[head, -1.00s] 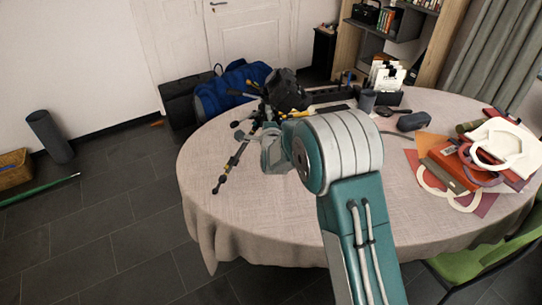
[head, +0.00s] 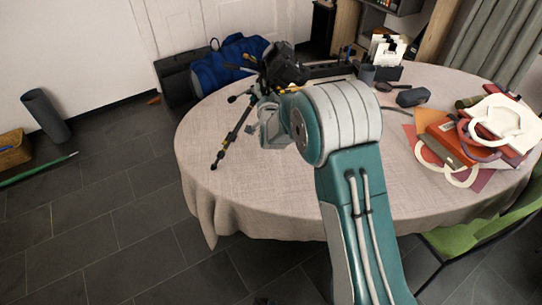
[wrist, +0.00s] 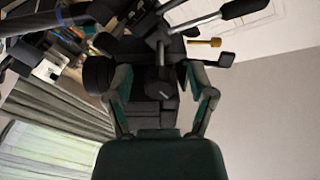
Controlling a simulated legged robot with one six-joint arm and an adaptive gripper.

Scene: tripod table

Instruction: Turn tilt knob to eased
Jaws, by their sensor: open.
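The black tripod (head: 232,137) with its camera head (head: 284,66) stands on the left part of the round table, one leg reaching toward the near left. My gripper is mostly hidden behind my arm in the head view. In the wrist view my gripper (wrist: 162,76) is open, its two teal-and-dark fingers on either side of a dark rounded knob (wrist: 160,88) on the tripod head. I cannot tell whether the fingers touch it, or for certain that it is the tilt knob. A black handle (wrist: 243,9) and a small yellow-brown knob (wrist: 203,42) show at upper right.
The cloth-covered table (head: 235,185) is bare near its front left. Bags and folders (head: 460,140) lie at its right, with a dark case (head: 412,96) and a paper holder (head: 385,62) behind. A blue bag (head: 232,62) lies beyond; a green chair (head: 475,235) is at right.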

